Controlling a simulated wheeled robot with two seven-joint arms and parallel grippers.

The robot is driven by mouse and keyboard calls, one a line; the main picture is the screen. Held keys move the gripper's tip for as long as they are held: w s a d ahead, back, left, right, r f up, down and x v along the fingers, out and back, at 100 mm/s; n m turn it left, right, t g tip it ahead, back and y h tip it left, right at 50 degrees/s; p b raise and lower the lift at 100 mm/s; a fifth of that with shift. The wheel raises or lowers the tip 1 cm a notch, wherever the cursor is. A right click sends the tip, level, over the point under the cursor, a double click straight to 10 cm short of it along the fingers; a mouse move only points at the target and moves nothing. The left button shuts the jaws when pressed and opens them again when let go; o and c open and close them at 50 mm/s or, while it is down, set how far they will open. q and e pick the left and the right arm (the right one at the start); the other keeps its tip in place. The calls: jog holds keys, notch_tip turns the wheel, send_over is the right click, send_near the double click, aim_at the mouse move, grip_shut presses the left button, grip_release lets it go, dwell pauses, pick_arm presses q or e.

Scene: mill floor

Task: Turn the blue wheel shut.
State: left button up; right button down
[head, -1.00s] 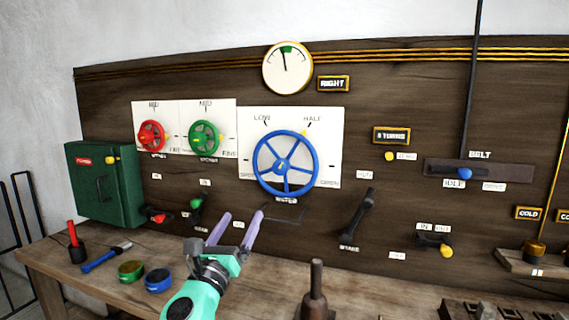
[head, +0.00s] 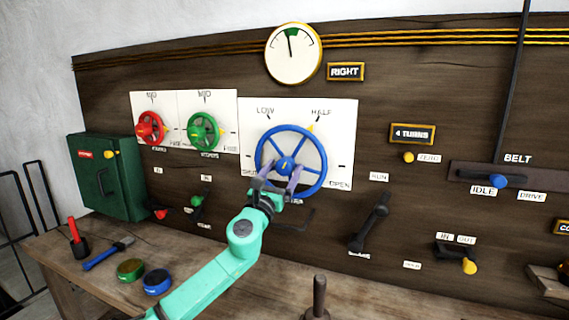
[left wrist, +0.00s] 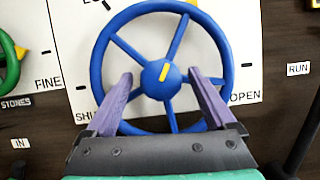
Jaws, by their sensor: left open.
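The blue wheel (head: 315,142) is mounted on a white plate (head: 345,120) marked LOW, HALF, OPEN and a partly hidden shut mark. Its yellow rim pointer (head: 311,127) is near HALF. The wheel also shows in the left wrist view (left wrist: 102,50), with a yellow stripe (left wrist: 166,72) on its hub. My left gripper (head: 279,177) is in front of the wheel's lower part. In the left wrist view its two purple fingers (left wrist: 164,84) stand apart either side of the hub, with nothing held between them. I cannot tell whether they touch the wheel. My right gripper is not in view.
A red wheel (head: 150,128) and a green wheel (head: 204,132) are left of the blue one. A dial (head: 293,54) is above, and a sign reads 4 TURNS (head: 412,134). A black lever (head: 370,222) is at lower right. The bench (head: 215,280) holds several small items.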

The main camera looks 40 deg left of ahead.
pick_arm(q)
jog(key=shift+w+a+r, duration=0.1)
jog(key=shift+w+r, duration=0.2)
jog(key=shift+w, duration=0.2)
jog(key=shift+f, duration=0.1)
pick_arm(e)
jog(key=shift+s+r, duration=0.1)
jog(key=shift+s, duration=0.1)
pick_arm(q)
jog(key=c, duration=1.4)
jog(key=shift+o, duration=0.2)
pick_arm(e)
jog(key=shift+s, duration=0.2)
